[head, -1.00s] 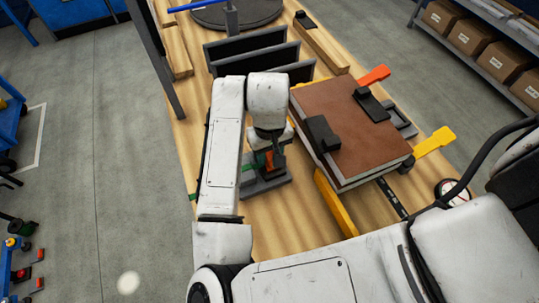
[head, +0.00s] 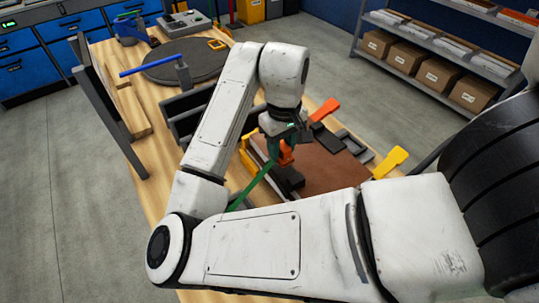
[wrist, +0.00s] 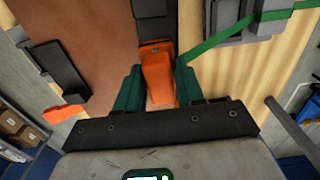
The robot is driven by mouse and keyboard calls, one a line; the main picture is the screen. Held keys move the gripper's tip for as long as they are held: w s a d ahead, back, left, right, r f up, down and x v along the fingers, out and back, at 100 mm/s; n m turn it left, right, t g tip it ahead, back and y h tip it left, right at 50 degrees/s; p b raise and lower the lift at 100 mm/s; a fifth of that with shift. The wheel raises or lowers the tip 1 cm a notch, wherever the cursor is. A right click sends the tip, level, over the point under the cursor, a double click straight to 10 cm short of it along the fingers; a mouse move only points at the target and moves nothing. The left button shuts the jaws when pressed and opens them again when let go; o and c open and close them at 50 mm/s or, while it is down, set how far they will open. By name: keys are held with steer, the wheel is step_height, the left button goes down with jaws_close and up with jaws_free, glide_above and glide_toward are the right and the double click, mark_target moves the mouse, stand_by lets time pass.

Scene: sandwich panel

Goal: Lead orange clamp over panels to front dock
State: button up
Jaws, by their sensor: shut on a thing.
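My gripper (head: 285,138) is shut on the orange clamp (wrist: 157,72); its green fingers (wrist: 186,84) stand on both sides of it in the wrist view. In the head view the orange clamp (head: 286,153) hangs below my wrist at the left part of the panels. A green strap (head: 252,185) runs from near the clamp down and left; it also shows in the wrist view (wrist: 235,33). The brown-topped panels (head: 330,168) lie on the bench. I cannot tell whether the clamp touches them. My forearm hides the near part of the bench.
Dark blocks (wrist: 62,68) sit on the panel. An orange handle (head: 325,109) and a yellow handle (head: 390,161) stick out beyond the panels. Dark upright dividers (head: 188,105) stand to the left. A round dark turntable (head: 185,59) lies farther back.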

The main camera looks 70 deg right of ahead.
mark_target(284, 144)
steer(key=shift+s+d+r+p, duration=0.15)
steer(key=shift+d+r+p, duration=0.1)
steer(key=shift+r+p, duration=0.2)
step_height(284, 144, up, 4)
steer(key=p, duration=0.5)
steer(key=shift+r, duration=0.25)
steer(key=shift+a+f, duration=0.1)
steer(key=shift+f, duration=0.05)
